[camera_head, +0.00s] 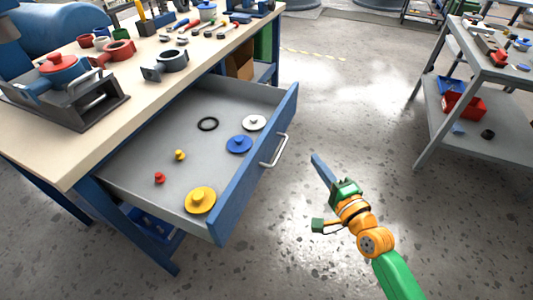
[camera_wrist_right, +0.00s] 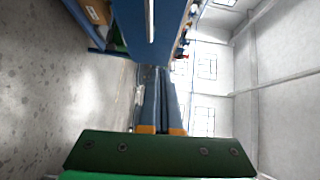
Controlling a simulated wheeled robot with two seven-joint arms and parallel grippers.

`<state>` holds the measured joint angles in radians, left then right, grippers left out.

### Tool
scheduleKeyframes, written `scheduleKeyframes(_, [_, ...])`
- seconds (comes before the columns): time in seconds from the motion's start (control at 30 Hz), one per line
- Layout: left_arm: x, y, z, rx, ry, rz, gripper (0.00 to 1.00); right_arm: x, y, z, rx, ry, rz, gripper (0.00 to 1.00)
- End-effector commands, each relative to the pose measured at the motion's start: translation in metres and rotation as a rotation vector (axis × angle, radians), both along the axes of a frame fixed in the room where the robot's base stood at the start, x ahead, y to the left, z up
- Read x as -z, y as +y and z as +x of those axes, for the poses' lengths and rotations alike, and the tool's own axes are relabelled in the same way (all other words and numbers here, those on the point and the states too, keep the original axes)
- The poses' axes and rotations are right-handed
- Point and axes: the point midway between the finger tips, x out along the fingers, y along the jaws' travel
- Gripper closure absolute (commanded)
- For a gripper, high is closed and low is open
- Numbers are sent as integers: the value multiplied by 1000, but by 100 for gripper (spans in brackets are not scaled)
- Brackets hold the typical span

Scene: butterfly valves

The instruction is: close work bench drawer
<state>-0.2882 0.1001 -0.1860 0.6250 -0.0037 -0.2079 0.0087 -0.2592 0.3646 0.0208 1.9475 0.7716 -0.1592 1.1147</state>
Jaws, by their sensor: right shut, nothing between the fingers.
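The work bench drawer (camera_head: 262,160) is pulled far out of the bench, with a blue front and a silver handle (camera_head: 274,150). Inside it lie a yellow disc (camera_head: 200,200), a blue disc (camera_head: 239,145), a white disc (camera_head: 254,122), a black ring (camera_head: 208,124) and small red and yellow knobs. My right gripper (camera_head: 318,160) is to the right of the drawer front, apart from the handle, shut and empty. In the right wrist view its blue fingers (camera_wrist_right: 160,95) lie together, pointing at the blue drawer front (camera_wrist_right: 135,30). My left gripper is not in view.
The bench top (camera_head: 115,100) carries a vise-like fixture (camera_head: 65,90), valve parts and tools. A grey shelf cart (camera_head: 480,85) with red and blue bins stands at the right. The floor between bench and cart is clear.

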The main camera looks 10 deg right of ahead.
Motion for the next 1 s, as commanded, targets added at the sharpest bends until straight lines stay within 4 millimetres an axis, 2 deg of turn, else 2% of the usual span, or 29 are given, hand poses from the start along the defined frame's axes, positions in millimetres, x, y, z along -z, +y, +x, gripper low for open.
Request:
scheduleKeyframes(0.03, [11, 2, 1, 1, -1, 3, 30, -1, 2, 0, -8, -26, 30, 100])
scheduleKeyframes(0.17, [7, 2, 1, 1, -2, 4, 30, -15, 5, 9, -13, -42, 60, 100])
scheduleKeyframes(0.6, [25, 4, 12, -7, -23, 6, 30, -12, 23, 100, -13, -39, 56, 100])
scheduleKeyframes(0.8, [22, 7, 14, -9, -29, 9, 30, -14, 48, 116, -13, -37, 57, 100])
scheduleKeyframes(1.0, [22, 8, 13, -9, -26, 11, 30, -14, 56, 121, -13, -37, 53, 100])
